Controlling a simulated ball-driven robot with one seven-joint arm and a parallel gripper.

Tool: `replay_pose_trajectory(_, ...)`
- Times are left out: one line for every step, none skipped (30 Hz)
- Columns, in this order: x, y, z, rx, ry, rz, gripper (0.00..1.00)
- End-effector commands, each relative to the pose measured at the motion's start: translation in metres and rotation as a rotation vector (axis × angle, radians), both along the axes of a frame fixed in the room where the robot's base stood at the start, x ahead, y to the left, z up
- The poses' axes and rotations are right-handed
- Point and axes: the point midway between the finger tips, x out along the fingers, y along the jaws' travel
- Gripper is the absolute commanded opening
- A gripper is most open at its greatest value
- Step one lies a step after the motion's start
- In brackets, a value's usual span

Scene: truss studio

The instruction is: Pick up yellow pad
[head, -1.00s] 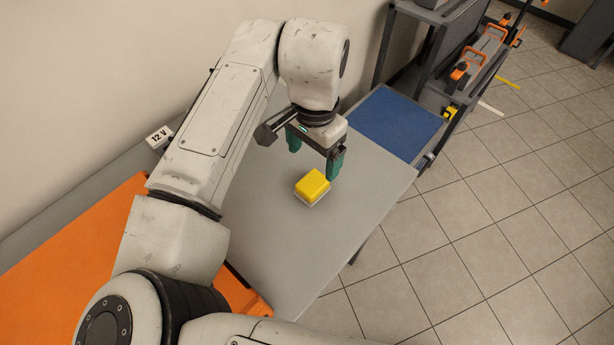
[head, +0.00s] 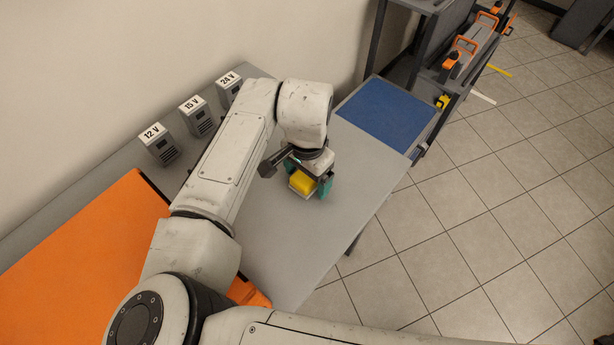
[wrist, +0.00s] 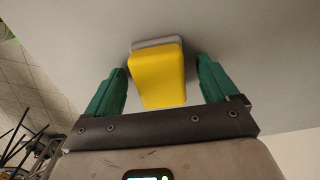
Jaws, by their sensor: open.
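The yellow pad (head: 302,182) sits on a grey base on the grey table. In the head view it lies between the green fingers of my gripper (head: 307,186), which partly hide it. In the wrist view the yellow pad (wrist: 158,76) stands between the two green fingertips of my gripper (wrist: 160,82). A gap shows on each side of it, so the fingers do not touch it there. My gripper is open.
The grey table (head: 290,250) is clear around the pad. A blue mat (head: 388,115) lies beyond it. Boxes marked 12 V (head: 160,145), 15 V (head: 197,115) and 24 V (head: 230,90) stand along the wall. An orange surface (head: 80,250) is at left.

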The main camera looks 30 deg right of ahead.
Motion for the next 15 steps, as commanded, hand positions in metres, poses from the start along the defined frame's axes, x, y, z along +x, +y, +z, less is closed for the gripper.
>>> replay_pose_trajectory(0.0,-0.0001,0.0001,0.0,0.0,0.0,0.87)
replay_pose_trajectory(0.0,-0.0001,0.0001,0.0,0.0,0.0,0.87)
replay_pose_trajectory(0.0,-0.0001,0.0002,0.0,0.0,0.0,0.87)
replay_pose_trajectory(0.0,-0.0001,0.0003,0.0,0.0,0.0,0.85)
replay_pose_trajectory(0.0001,-0.0002,0.0003,0.0,0.0,0.0,0.82)
replay_pose_trajectory(0.0001,-0.0002,0.0004,0.0,0.0,0.0,0.79)
replay_pose_trajectory(0.0001,-0.0002,0.0004,0.0,0.0,0.0,0.76)
replay_pose_trajectory(0.0001,-0.0002,0.0004,0.0,0.0,0.0,0.73)
replay_pose_trajectory(0.0001,-0.0002,0.0005,0.0,0.0,0.0,0.69)
replay_pose_trajectory(0.0001,-0.0002,0.0005,0.0,0.0,0.0,0.66)
replay_pose_trajectory(0.0001,-0.0002,0.0005,0.0,0.0,0.0,0.63)
replay_pose_trajectory(0.0001,-0.0002,0.0006,0.0,0.0,0.0,0.59)
replay_pose_trajectory(0.0001,-0.0002,0.0006,0.0,0.0,0.0,0.57)
replay_pose_trajectory(0.0002,-0.0002,0.0006,0.0,0.0,0.0,0.54)
replay_pose_trajectory(0.0001,-0.0002,0.0006,0.0,0.0,0.0,0.5)
